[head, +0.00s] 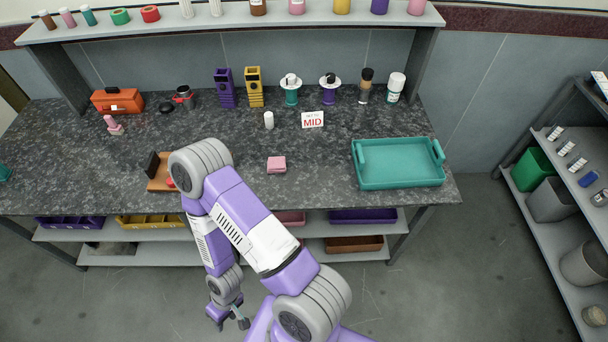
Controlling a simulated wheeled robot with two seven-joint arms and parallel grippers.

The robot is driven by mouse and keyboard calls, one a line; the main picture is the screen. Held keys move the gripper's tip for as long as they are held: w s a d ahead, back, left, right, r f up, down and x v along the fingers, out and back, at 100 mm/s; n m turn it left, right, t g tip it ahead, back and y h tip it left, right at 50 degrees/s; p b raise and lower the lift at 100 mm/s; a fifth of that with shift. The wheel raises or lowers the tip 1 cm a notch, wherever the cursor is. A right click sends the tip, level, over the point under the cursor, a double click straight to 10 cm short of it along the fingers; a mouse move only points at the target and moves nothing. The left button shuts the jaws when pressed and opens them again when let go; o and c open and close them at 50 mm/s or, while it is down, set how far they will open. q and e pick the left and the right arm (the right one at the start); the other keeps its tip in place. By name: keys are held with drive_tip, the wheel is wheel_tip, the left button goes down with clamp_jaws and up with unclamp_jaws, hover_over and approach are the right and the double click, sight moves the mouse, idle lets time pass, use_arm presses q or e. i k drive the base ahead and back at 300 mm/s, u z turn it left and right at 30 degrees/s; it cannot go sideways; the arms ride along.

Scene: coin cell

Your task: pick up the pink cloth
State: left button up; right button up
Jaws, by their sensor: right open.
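The pink cloth (276,166) is a small folded square lying on the dark speckled worktop (320,185), near its front middle. My right gripper (230,319) hangs low in front of the bench, below the worktop's front edge and well away from the cloth. It is small in the picture, with its fingers apart and nothing visible between them. My right arm's raised elbow is over the worktop's front edge, left of the cloth. My left gripper is not in view.
A teal tray (400,183) stands at the right. A "MID" sign (312,119) and a white cylinder (269,120) stand behind the cloth. A brown stand (160,172) is partly hidden by my arm. Worktop between cloth and tray is clear.

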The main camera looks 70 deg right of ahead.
sight(276, 165)
drive_tip(key=k, duration=0.4)
drive_tip(key=z, duration=0.8)
